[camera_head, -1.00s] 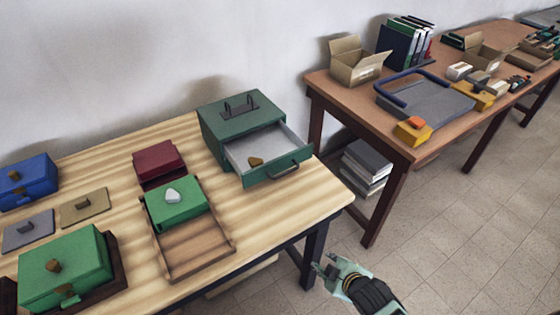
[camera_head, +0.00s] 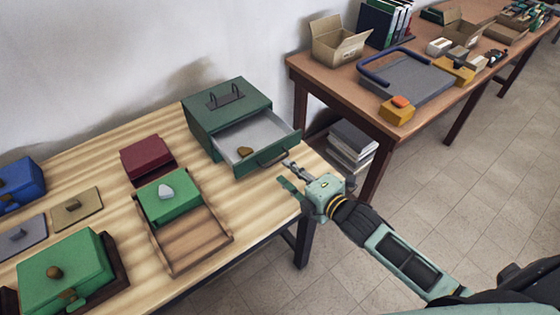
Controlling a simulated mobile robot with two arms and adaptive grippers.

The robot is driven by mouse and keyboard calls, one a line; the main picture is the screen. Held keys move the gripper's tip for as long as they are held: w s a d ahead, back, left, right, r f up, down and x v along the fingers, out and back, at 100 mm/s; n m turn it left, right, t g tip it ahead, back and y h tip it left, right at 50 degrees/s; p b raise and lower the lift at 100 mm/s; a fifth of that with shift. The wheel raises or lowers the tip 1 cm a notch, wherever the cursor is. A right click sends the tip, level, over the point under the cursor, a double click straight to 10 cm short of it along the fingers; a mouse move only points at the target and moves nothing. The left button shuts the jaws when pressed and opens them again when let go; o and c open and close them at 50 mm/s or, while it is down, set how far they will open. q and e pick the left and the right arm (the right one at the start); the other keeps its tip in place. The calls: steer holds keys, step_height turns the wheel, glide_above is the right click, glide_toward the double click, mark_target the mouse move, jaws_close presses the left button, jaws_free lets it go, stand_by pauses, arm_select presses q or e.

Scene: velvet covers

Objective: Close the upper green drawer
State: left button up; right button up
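A dark green drawer box (camera_head: 215,99) stands at the back right of the light wooden table. Its upper drawer (camera_head: 247,139) is pulled out to the front right, with a grey inside and a small brown object (camera_head: 245,151) in it. The drawer's dark bar handle (camera_head: 273,158) is on its green front. My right gripper (camera_head: 287,175) is open and empty, just right of the drawer front and close to the handle. I cannot tell whether a finger touches the handle. My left gripper is not in view.
The wooden table (camera_head: 112,157) also holds a bright green box with a grey stone in a wooden tray (camera_head: 190,243), a dark red box (camera_head: 147,156), and another green box (camera_head: 62,269). A brown table (camera_head: 345,95) with boxes and folders stands behind to the right.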

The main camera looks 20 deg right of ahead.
steer(key=shift+p+x, duration=0.3)
steer(key=shift+x, duration=2.4)
steer(key=shift+c, duration=0.3)
jaws_close()
